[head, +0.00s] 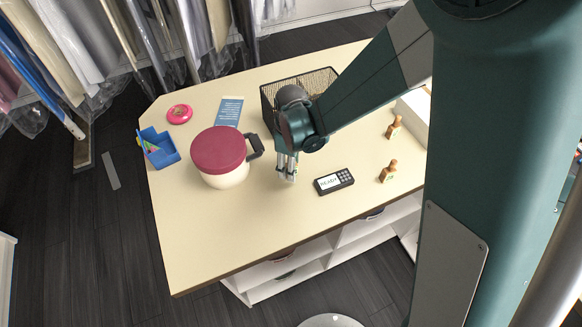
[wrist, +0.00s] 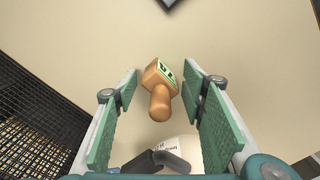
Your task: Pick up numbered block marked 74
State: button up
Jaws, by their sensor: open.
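A wooden block (wrist: 160,88) with a rounded knob and a green-and-white label lies between my open fingers in the wrist view. The dark characters on its label are too small and turned to read surely as 74. My gripper (wrist: 161,74) has green pads, one on each side of the block, with a visible gap on both sides. In the head view my gripper (head: 287,172) points down over the table, between the red-lidded jar and the small keypad device. The block is mostly hidden there by the fingers.
Two similar wooden pieces (head: 394,127) (head: 388,172) stand on the table (head: 240,237) to the right. The black wire basket (head: 268,104) is behind my gripper. The table front is clear.

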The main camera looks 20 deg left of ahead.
jog(key=shift+f, duration=0.3)
dwell(0.4)
jog(key=c, duration=0.8)
